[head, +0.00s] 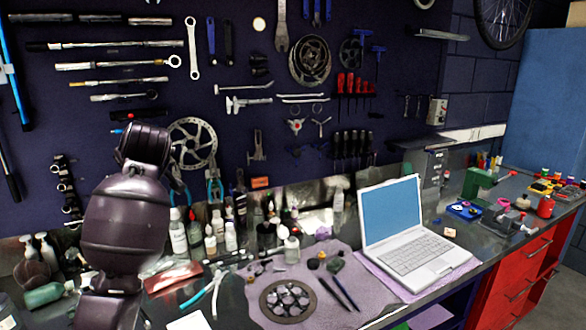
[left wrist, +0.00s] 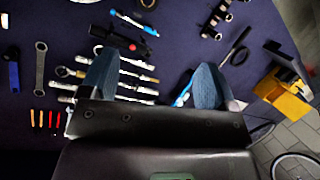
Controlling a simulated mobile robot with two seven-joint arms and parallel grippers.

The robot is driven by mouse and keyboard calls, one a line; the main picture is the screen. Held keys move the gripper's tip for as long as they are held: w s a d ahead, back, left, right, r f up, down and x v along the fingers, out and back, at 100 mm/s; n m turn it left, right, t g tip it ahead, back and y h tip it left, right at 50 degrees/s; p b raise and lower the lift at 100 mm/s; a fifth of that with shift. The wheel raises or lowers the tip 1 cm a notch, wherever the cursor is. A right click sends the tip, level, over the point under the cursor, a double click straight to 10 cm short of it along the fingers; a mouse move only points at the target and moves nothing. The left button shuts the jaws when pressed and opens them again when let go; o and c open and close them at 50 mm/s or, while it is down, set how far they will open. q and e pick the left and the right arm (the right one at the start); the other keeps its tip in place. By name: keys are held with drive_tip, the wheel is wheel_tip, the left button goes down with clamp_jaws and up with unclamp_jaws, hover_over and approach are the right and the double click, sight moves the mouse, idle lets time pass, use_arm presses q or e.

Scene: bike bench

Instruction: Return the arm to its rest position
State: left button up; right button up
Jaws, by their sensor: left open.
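My left gripper (left wrist: 157,62) shows in the left wrist view with its two blue-padded fingers spread apart and nothing between them. Behind the fingers is the dark tool wall (left wrist: 185,30) with wrenches and rods hanging on it. In the head view, my left arm (head: 127,222) rises at the left, bent, in front of the wall and the bench's back edge. Its gripper cannot be made out there. My right gripper is in neither view.
The bench holds several bottles (head: 178,236), pliers (head: 205,294), a chainring (head: 287,300) on a cloth (head: 240,303), and an open laptop (head: 405,235). Red drawers (head: 525,270) stand at the right. The left wrist view shows a yellow object (left wrist: 284,95) and tiled floor (left wrist: 290,135).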

use_arm(q)
drive_tip(key=s+a+n+t+y, duration=0.2)
drive_tip(key=s+t+y, duration=0.4)
drive_tip(key=s+d+f+m+h, duration=0.7)
drive_tip(key=f+m+h, duration=0.2)
drive_tip(key=m+h, duration=0.15)
drive_tip(key=s+d+f+m+h, duration=0.75)
drive_tip(key=f+m+h, duration=0.2)
drive_tip(key=h, duration=0.25)
drive_tip(key=s+f+n+g+y, duration=0.1)
drive_tip(key=s+f+g+y, duration=0.2)
drive_tip(key=s+f+g, duration=0.55)
drive_tip(key=s+a+f+n+g+y, duration=0.3)
drive_tip(key=s+f, duration=0.3)
drive_tip(key=s, duration=0.3)
drive_tip(key=s+a+f+n+g+y, duration=0.2)
drive_tip(key=s+a+f+n+y, duration=0.15)
drive_tip(key=s+f, duration=0.35)
drive_tip(key=w+f+t, duration=0.3)
drive_tip(key=f, duration=0.2)
drive_tip(key=w+f+m+t+h+b, duration=0.1)
drive_tip(key=w+f+t, duration=0.2)
drive_tip(key=f+t, duration=0.1)
drive_tip(key=shift+a+f, duration=0.2)
drive_tip(key=shift+f, duration=0.7)
